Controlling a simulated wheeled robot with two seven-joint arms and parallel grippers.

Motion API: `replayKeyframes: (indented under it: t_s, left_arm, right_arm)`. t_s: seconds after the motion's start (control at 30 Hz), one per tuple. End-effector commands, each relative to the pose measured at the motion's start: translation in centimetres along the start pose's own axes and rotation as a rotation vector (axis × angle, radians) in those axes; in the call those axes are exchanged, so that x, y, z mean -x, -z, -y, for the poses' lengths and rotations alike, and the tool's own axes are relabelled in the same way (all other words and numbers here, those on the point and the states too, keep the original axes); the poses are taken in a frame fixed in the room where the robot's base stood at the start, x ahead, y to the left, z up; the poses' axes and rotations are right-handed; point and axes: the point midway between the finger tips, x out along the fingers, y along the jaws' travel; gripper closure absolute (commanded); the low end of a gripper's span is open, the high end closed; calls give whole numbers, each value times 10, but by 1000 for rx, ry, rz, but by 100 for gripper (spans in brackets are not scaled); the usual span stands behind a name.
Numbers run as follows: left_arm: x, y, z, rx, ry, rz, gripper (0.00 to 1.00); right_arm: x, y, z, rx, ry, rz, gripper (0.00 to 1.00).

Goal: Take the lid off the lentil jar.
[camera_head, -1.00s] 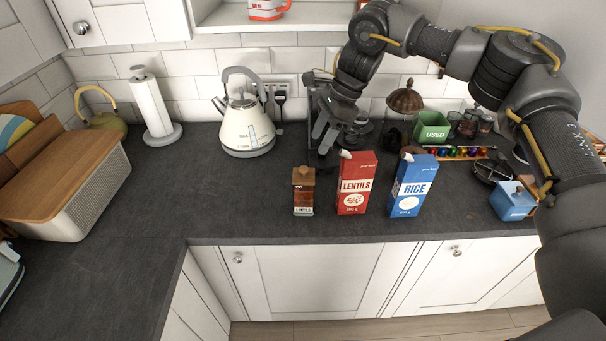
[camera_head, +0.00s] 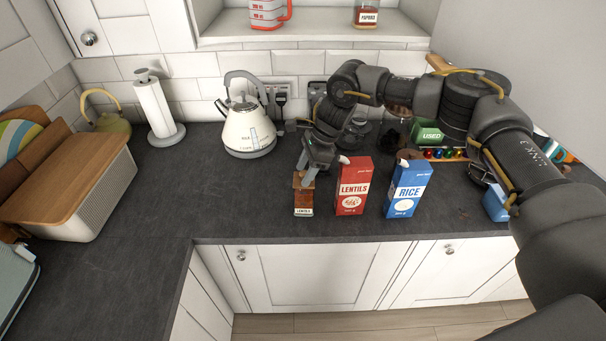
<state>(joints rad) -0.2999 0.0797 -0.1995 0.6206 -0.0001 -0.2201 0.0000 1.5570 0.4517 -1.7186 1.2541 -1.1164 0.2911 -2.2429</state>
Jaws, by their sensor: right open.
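The lentil jar (camera_head: 304,205) stands upright on the worktop, with reddish-brown contents and a small label reading LENTILS. Its wooden lid (camera_head: 298,182) is on top and partly hidden by my gripper. My right gripper (camera_head: 305,177) comes down from behind with its open fingers at the lid. I cannot tell whether they touch it. My left gripper is out of view.
A red lentils box (camera_head: 353,187) and a blue rice box (camera_head: 407,191) stand close to the right of the jar. A cream kettle (camera_head: 248,130) stands behind to the left. The worktop (camera_head: 215,195) left of the jar is clear.

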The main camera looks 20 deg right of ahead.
Motion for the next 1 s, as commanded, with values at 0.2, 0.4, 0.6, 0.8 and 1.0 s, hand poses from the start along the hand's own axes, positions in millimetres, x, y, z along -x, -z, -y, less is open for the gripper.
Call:
replayKeyframes:
  t_s: [0.2, 0.4, 0.6, 0.8, 1.0]
  left_arm:
    - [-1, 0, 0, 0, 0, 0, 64]
    - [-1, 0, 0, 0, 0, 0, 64]
    - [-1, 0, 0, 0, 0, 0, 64]
    - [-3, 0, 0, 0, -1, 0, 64]
    - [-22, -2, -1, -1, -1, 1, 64]
  right_arm:
    - [0, 0, 0, 0, 1, 0, 56]
    - [0, 0, 0, 0, 1, 0, 82]
    - [0, 0, 0, 0, 1, 0, 100]
    - [2, -1, 1, 0, 2, 0, 100]
    - [27, -11, 2, 3, 6, 2, 100]
